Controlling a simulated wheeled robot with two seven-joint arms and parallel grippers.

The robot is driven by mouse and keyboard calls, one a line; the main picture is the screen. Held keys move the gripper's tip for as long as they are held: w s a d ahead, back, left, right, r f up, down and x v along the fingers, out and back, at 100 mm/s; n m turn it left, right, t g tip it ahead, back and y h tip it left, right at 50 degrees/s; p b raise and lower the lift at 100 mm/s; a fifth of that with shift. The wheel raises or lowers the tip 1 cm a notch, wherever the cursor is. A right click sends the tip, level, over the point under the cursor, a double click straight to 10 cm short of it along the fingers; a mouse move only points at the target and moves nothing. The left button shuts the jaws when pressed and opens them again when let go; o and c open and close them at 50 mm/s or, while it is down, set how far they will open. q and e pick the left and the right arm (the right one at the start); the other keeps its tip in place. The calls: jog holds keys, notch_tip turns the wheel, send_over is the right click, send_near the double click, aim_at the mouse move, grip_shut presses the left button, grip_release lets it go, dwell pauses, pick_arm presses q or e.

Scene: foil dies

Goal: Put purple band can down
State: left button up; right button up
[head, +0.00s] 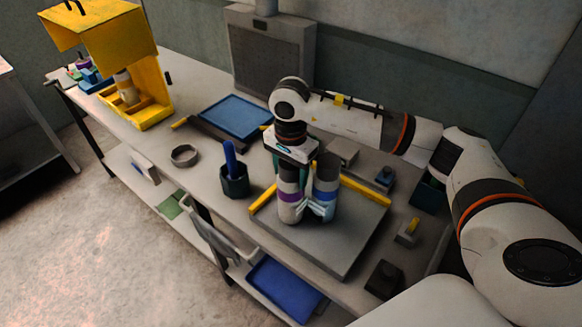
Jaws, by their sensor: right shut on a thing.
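The purple band can (289,197) is upright, white with a dark upper part, over the grey plate (330,246) on the bench. My right gripper (291,172) points down from above and is shut on the can's upper part. The can's base is at or very near the plate; I cannot tell whether it touches. A second can with a blue band (326,187) stands close on its right. Pale light-blue pieces (321,209) lie between and in front of the two cans. My left gripper is not in view.
Yellow strips (365,191) edge the plate. A dark pot with a blue handle (233,178), a grey ring (184,155) and a blue tray (235,116) are to the left. A yellow hooded stand (150,112) is at the far left. Small blocks (408,232) lie right of the plate.

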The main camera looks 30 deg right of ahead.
jog(key=shift+f, duration=0.3)
jog(key=o, duration=1.1)
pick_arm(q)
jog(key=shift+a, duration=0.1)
pick_arm(e)
jog(key=o, duration=0.4)
jog(key=shift+c, duration=0.2)
